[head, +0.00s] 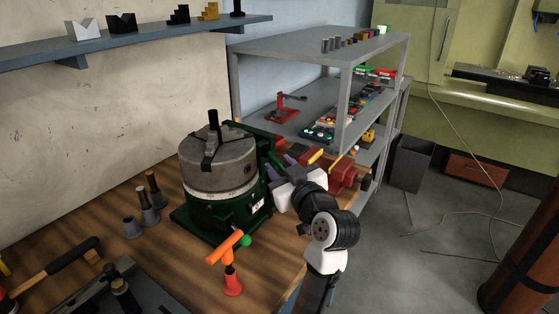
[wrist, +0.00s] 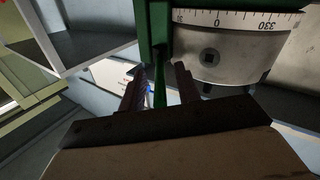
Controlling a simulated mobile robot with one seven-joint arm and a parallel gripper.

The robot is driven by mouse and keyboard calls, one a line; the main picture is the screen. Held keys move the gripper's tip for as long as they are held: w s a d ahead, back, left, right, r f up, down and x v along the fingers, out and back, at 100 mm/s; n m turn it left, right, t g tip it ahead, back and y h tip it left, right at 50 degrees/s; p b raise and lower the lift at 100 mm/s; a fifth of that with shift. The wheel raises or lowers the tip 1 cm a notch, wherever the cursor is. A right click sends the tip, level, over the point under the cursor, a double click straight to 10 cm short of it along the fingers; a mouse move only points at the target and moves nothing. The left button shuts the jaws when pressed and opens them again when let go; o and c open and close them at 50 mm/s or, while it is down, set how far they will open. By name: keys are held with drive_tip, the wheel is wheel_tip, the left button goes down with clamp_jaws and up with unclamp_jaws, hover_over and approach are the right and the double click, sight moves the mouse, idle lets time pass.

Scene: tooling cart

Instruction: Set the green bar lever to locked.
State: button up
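The green bar lever (wrist: 159,86) hangs as a narrow green bar below the green frame in the wrist view. My gripper (wrist: 161,84) has one finger on each side of it, with visible gaps, so it looks open around the bar and not clamped. In the head view my gripper (head: 281,166) is at the right side of the green rotary table (head: 228,214), which carries a grey chuck (head: 218,164).
Small grey holders (head: 133,228) stand left of the rotary table. A grey shelf unit (head: 345,105) with parts is behind my gripper. Open floor lies to the right.

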drive_tip(key=shift+w+a, duration=0.25)
drive_tip(key=shift+w, duration=0.15)
clamp_jaws()
